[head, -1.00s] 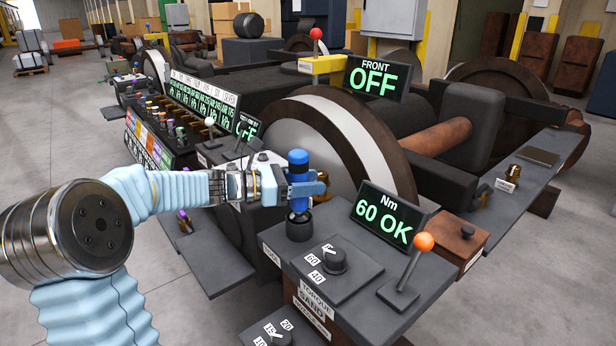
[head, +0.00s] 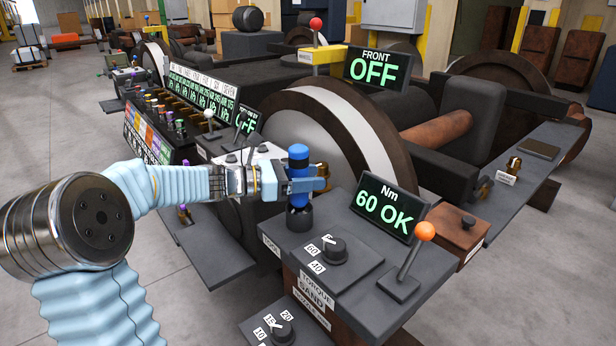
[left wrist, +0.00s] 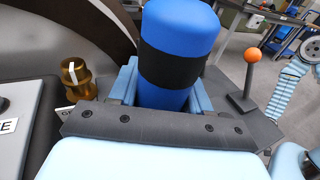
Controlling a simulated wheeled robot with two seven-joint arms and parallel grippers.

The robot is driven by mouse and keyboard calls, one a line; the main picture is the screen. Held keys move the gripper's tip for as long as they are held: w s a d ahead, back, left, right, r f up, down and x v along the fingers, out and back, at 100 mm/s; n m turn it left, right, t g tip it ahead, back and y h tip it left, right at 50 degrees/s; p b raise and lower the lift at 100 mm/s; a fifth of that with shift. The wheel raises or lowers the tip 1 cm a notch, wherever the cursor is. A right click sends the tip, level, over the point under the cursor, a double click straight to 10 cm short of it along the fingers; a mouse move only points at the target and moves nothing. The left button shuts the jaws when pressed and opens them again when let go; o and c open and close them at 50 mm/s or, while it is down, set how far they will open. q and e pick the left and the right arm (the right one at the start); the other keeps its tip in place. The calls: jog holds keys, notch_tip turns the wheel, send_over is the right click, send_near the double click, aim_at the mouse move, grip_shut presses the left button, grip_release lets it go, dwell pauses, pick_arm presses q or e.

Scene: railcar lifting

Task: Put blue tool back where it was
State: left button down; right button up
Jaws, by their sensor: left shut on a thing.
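The blue tool (head: 298,165) is an upright blue cylinder with a dark band. My left gripper (head: 300,187) is shut on it, with its fingers around the tool's middle. My right gripper is not in view.
On the bench are a dial (head: 333,250), a "60 OK" display (head: 388,209) and an orange-knobbed lever (head: 411,262). A large wheel (head: 330,150) stands behind the tool. A brass fitting (left wrist: 76,78) is left of the tool in the left wrist view.

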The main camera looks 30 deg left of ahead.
pick_arm(q)
jog(key=shift+f, duration=0.15)
jog(key=shift+c, duration=2.2)
grip_release()
jog(key=v, duration=1.3)
jog(key=shift+s+a+b, duration=0.3)
jog(key=shift+a+b, duration=0.05)
jog(key=shift+b, duration=0.05)
